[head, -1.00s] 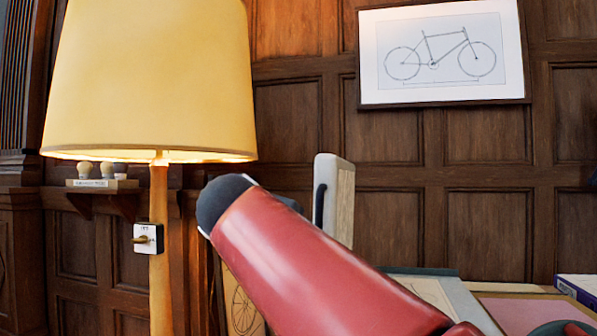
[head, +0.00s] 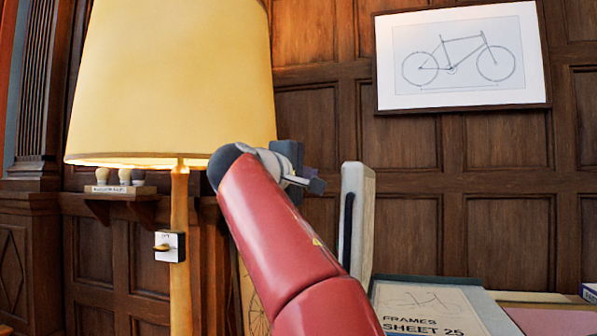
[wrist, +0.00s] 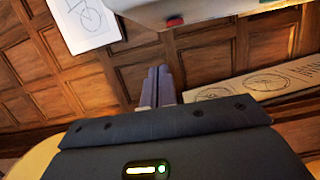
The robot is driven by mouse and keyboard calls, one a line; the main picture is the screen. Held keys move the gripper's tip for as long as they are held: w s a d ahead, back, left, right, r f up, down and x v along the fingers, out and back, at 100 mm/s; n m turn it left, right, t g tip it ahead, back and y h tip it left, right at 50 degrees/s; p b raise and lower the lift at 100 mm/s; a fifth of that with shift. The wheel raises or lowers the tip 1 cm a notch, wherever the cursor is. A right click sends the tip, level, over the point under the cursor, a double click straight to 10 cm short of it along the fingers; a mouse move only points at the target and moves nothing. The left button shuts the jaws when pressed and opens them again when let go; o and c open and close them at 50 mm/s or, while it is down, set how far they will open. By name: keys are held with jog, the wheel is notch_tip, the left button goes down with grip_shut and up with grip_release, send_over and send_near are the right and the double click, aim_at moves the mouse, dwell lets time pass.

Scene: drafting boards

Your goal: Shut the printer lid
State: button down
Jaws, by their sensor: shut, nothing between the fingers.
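A pale panel with a dark strip along its side (head: 356,222) stands upright in the head view, right of my gripper; it looks like the raised printer lid. The printer body under it is not clearly visible, hidden behind my red arm and the boards. My gripper (head: 312,185) is raised at the end of the arm, its tip pointing toward the panel with a small gap in the picture. In the wrist view my gripper (wrist: 158,70) has its two fingers together, with nothing between them. A pale edge with a red patch (wrist: 190,12) crosses the top there; I cannot tell which part it is.
A lamp with a large yellow shade (head: 172,80) stands close on the left, with a switch box (head: 169,246) on its post. A board marked "FRAMES SHEET 25" (head: 425,305) lies at lower right. A framed bicycle drawing (head: 460,55) hangs on the panelled wall.

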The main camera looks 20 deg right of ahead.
jog(key=d, duration=0.6)
jog(key=shift+w+f, duration=0.1)
